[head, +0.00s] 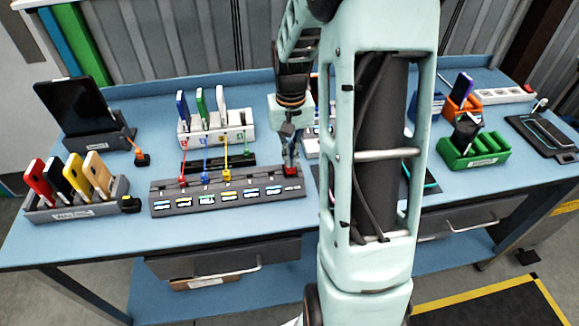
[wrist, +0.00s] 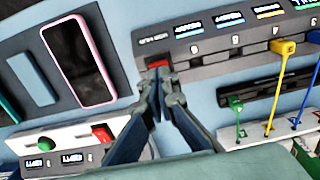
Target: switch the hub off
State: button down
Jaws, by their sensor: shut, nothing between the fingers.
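The hub (head: 240,200) is a long grey bar near the front of the blue bench, with a row of small lit labels. Coloured plugs and cables stand in several of its ports. A red switch (head: 291,171) sits at its right end. In the wrist view the hub (wrist: 205,52) runs across the top right, with the red switch (wrist: 157,63) at its near end. My gripper (wrist: 164,82) is shut and empty, its fingertips right at the red switch and partly covering it. I cannot tell whether they touch. In the head view my gripper (head: 289,150) is just above the switch.
A white unit (wrist: 70,150) with a green knob and another red switch lies close by. A dark pad (wrist: 30,60) carries a pink-edged phone (wrist: 79,60). Behind the hub stands a white rack (head: 215,125) of upright devices. A green tray (head: 474,150) is at right.

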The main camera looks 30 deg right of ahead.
aim_at(290, 169)
jog(key=shift+f+b, duration=0.8)
jog(key=shift+f, duration=0.4)
jog(key=shift+r, duration=0.15)
dwell(0.3)
jog(key=shift+r+p, duration=2.6)
jog(key=shift+r, duration=0.85)
jog(key=shift+f, duration=0.15)
